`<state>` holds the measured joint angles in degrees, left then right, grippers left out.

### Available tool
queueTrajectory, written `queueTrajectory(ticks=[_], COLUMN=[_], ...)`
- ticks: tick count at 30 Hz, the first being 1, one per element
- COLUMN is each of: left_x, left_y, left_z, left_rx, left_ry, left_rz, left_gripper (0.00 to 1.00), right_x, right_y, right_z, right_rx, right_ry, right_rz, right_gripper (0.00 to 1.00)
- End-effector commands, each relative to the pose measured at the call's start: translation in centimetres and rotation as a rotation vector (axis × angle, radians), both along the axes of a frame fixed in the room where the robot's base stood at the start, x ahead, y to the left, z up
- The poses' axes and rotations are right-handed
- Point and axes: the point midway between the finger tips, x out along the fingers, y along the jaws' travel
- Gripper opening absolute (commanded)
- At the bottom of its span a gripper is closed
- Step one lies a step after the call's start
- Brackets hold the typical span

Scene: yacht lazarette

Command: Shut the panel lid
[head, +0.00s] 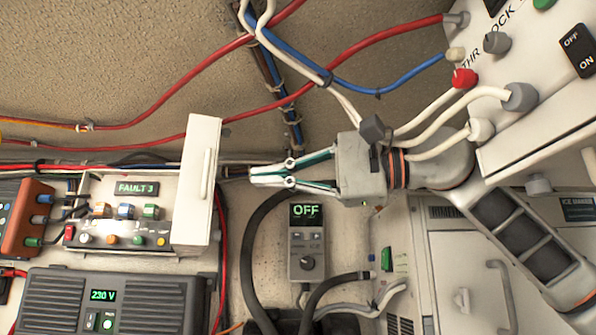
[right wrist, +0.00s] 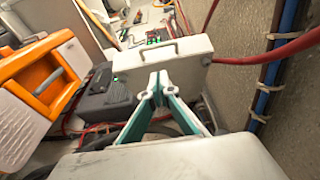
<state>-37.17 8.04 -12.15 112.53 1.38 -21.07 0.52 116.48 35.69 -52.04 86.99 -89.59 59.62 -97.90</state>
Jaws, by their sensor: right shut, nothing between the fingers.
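The panel lid (head: 197,178) is a white slab with a bar handle, standing open at the right side of the panel (head: 120,195). The panel's "FAULT 3" display, knobs and coloured connectors are uncovered. My right gripper (head: 252,175) is shut and empty, just right of the lid and pointing left at it. In the right wrist view the lid (right wrist: 190,66) stands upright ahead of the closed fingertips (right wrist: 158,80); whether they touch it I cannot tell. My left gripper is in neither view.
A dark "230 V" unit (head: 110,300) sits below the panel. A controller reading "OFF" (head: 306,243) is on the wall below my right gripper. Red cables (head: 350,52) cross above. A white switch box (head: 530,100) fills the upper right. An orange-and-white object (right wrist: 40,90) lies left in the wrist view.

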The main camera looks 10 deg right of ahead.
Motion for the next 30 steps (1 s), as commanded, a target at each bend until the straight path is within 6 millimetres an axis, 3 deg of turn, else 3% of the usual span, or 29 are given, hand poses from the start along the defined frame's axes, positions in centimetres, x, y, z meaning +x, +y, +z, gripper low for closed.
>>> queueTrajectory(ticks=[3, 12, 30], left_x=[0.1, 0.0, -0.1], left_y=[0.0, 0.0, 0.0], left_z=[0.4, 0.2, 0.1], left_rx=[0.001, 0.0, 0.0], left_ry=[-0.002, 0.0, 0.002], left_rz=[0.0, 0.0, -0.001], left_gripper=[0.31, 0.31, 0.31], right_x=[1.0, -0.1, -0.3], right_y=[2.2, 5.3, 5.6], right_z=[0.1, 0.0, 0.0], right_rx=[0.0, 0.0, 0.001], right_ry=[0.001, 0.001, 0.002], right_rz=[0.002, 0.0, 0.0], right_gripper=[0.0, 0.0, 0.0])
